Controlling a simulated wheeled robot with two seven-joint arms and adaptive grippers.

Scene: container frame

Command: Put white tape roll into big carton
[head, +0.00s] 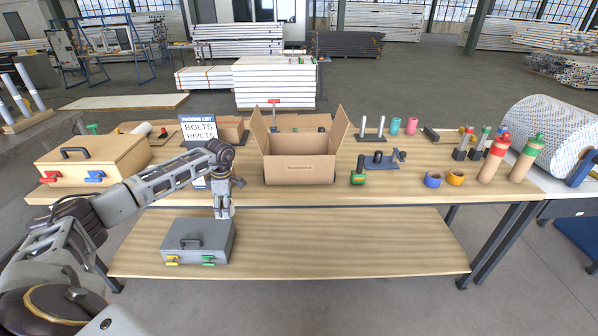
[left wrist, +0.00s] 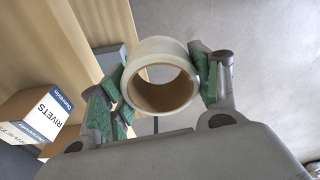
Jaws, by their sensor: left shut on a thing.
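The white tape roll (left wrist: 158,50), with a brown cardboard core, sits between the green-padded fingers of my left gripper (left wrist: 162,85) in the left wrist view. The gripper is shut on it, with a finger at each side. In the head view my left gripper (head: 222,211) points down at the front edge of the upper table, left of the big carton; I cannot make out the roll there. The big carton (head: 299,170) stands on the upper table with its flaps open. My right gripper is not in view.
A grey toolbox (head: 198,242) stands on the lower shelf below my left gripper. A wooden case (head: 92,160) is at the left. The lower shelf's right part is clear.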

